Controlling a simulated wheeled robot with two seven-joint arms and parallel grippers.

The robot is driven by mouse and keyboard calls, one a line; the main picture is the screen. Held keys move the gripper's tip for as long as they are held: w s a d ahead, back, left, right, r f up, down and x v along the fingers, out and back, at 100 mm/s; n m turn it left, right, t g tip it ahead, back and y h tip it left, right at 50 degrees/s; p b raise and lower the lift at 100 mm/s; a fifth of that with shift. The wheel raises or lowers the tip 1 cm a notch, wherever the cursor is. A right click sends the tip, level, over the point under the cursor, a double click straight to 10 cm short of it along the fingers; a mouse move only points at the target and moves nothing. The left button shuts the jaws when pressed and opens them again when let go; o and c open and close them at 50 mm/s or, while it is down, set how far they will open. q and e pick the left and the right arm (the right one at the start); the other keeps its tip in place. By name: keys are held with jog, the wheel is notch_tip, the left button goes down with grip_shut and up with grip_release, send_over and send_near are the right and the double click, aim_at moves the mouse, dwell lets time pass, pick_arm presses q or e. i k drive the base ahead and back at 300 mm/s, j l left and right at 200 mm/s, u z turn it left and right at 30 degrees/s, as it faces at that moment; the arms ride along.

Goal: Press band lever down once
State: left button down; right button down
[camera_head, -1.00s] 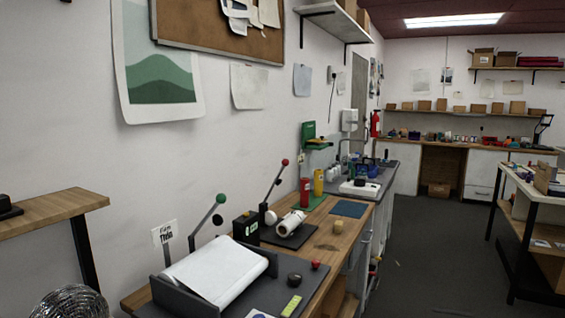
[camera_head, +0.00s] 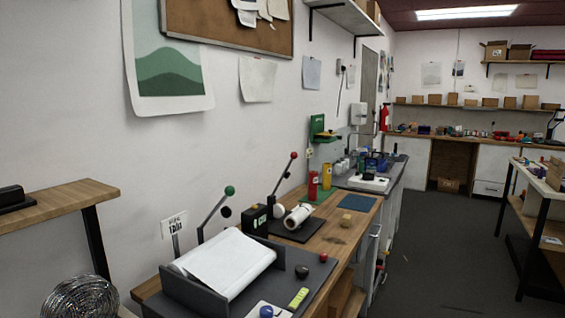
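Two levers stand on the wooden workbench along the left wall in the head view. The nearer one is a grey lever with a green knob (camera_head: 229,190), tilted up to the right behind a white film roll or sheet (camera_head: 228,262) in a dark holder. The farther one is a dark lever with a red knob (camera_head: 293,155), also raised, beside a small black box (camera_head: 254,220) and a white roll (camera_head: 298,216). I cannot tell from the picture which one is the band lever. Neither of my grippers is in view.
A side table (camera_head: 537,190) stands at the right. The grey floor (camera_head: 440,240) between is clear.

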aim_at(294, 154)
jog(key=u, duration=0.4)
jog(key=i+l+u, duration=0.1)
jog(key=u, duration=0.3)
jog(key=l+u, duration=0.15)
jog(key=u, duration=0.25)
jog(key=l+u, duration=0.15)
jog(key=u, duration=0.25)
jog(key=l+u, duration=0.3)
jog(key=l, duration=0.25)
jog(key=l+u, duration=0.3)
jog(key=l, duration=0.2)
jog(key=l+u, duration=0.3)
jog(key=l, duration=0.25)
jog(key=k+l+u, duration=0.15)
jog(key=l+u, duration=0.15)
jog(key=l, duration=0.2)
jog(key=k+l, duration=0.15)
jog(key=l, duration=0.25)
jog(key=k+l, duration=0.1)
jog(key=l, duration=0.3)
jog(key=k+l+u, duration=0.1)
jog(key=l, duration=0.3)
jog(key=k+l, duration=0.2)
jog(key=l, duration=0.15)
jog(key=k+l, duration=0.15)
jog(key=l, duration=0.25)
jog(key=k+l, duration=0.15)
jog(key=l, duration=0.2)
jog(key=k+l+u, duration=0.1)
jog(key=l, duration=0.3)
